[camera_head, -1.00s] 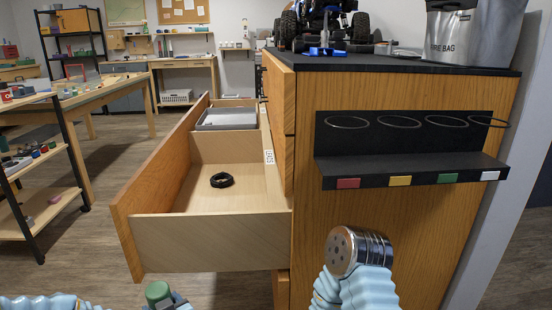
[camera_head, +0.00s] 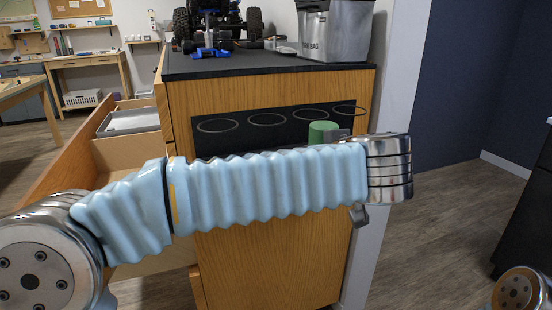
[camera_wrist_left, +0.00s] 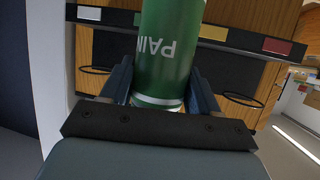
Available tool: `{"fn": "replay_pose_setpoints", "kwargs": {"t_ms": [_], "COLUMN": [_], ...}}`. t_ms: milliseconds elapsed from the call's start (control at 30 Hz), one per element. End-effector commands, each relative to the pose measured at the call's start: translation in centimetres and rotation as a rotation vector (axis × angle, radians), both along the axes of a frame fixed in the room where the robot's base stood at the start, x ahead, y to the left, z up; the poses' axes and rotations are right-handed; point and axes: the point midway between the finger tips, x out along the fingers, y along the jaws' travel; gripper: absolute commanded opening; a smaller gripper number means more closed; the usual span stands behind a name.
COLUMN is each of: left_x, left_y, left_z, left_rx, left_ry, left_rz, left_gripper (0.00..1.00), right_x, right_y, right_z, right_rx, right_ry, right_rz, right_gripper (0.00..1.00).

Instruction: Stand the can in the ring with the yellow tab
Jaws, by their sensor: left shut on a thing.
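My left gripper (camera_wrist_left: 161,88) is shut on a green can (camera_wrist_left: 165,50), which carries white lettering that reads upside down in the left wrist view. In the head view only the can's green top (camera_head: 322,131) shows above my left arm; the rest is hidden. The can appears in front of the rack's right half, below the rings. The yellow tab (camera_wrist_left: 213,32) shows in the left wrist view, right of the can. In the head view the tabs are hidden, but the second ring from the left (camera_head: 266,125) is visible and empty. My right gripper is out of view.
The dark rack (camera_head: 205,145) is on the side of a wooden cabinet (camera_head: 275,245). A drawer (camera_head: 62,165) stands open at left. A crawler (camera_head: 222,25) and a grey bag (camera_head: 340,32) are on the cabinet top. Floor at right is clear.

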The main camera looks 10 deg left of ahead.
Motion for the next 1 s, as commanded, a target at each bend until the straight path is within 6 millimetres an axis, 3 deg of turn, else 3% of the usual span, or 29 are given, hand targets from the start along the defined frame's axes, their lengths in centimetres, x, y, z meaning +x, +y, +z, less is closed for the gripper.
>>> {"fn": "replay_pose_setpoints", "kwargs": {"t_ms": [33,100,200,400,533,1000], "left_x": [-1.5,-3.3,-5.6,-7.6,-5.7,5.3], "left_y": [0.1,0.3,0.8,1.6,3.2,10.4], "left_z": [3.3,6.8,10.4,13.6,13.8,13.9], "left_rx": [-0.011,-0.009,-0.005,0.003,0.004,0.005], "left_ry": [-0.012,-0.011,-0.007,0.000,0.002,0.002], "left_rz": [-0.022,-0.062,-0.120,-0.187,-0.190,-0.191], "left_gripper": [0.18,0.18,0.18,0.18,0.18,0.18], "right_x": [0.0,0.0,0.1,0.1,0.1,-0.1], "right_y": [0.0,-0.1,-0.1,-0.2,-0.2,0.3], "right_z": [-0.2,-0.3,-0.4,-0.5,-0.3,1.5], "right_rx": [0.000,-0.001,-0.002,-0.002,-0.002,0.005], "right_ry": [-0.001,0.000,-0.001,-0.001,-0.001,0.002], "right_rz": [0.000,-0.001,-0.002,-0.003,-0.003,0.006], "right_gripper": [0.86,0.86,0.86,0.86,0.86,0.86]}}
